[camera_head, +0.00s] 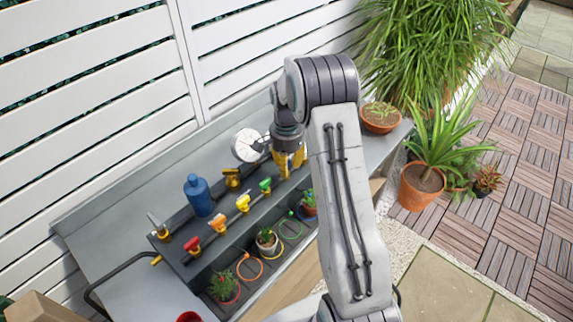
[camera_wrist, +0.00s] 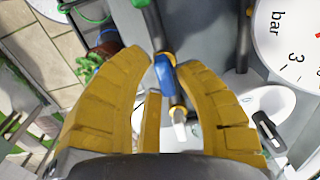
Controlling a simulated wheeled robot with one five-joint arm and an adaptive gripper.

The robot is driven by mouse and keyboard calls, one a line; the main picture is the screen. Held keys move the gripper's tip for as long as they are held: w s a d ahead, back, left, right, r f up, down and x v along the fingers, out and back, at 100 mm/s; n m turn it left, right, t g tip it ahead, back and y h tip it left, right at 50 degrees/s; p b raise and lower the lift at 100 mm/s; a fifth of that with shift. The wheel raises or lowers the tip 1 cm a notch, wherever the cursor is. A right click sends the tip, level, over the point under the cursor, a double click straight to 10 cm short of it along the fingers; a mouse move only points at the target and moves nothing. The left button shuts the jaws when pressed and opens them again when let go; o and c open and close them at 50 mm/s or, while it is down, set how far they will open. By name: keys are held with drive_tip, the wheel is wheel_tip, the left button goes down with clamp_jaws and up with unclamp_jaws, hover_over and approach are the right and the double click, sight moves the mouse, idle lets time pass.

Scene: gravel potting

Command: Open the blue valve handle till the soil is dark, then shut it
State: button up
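The blue valve handle (camera_wrist: 176,76) sits on a dark pipe in the wrist view, between the tips of my yellow gripper (camera_wrist: 167,65). My gripper's fingers are spread around it; I cannot tell whether any finger touches it. In the head view my gripper (camera_head: 290,163) is over the right end of the valve row and hides the blue handle. A pot with a blue rim (camera_wrist: 108,37) shows in the wrist view, partly behind a finger. Its soil is mostly hidden, so I cannot tell its wetness. A pot also shows at the right end of the pot row (camera_head: 309,208).
Red (camera_head: 192,244), orange (camera_head: 218,223), yellow (camera_head: 243,203) and green (camera_head: 265,186) valve handles line the pipe to the left. A blue bottle (camera_head: 199,196) stands behind them. A white pressure gauge (camera_head: 247,145) is close beside my gripper. Potted plants stand in front, below the valves.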

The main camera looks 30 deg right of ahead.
clamp_jaws()
drive_tip(key=shift+n, duration=0.3)
drive_tip(key=n+b, duration=0.1)
drive_tip(key=n, duration=0.1)
drive_tip(key=shift+d+f+n+b, duration=0.1)
drive_tip(key=shift+n+b, duration=0.25)
drive_tip(key=shift+n, duration=0.05)
drive_tip(key=n+b, duration=0.1)
drive_tip(key=n, duration=0.3)
drive_tip(key=shift+w+n, duration=0.1)
drive_tip(key=shift+n, duration=0.2)
drive_tip(key=n+b, duration=0.1)
drive_tip(key=n, duration=0.4)
drive_tip(key=shift+w, duration=0.1)
drive_tip(key=shift+n+b, duration=0.4)
drive_tip(key=shift+n, duration=2)
drive_tip(key=shift+o, duration=2)
unclamp_jaws()
drive_tip(key=shift+w, duration=0.1)
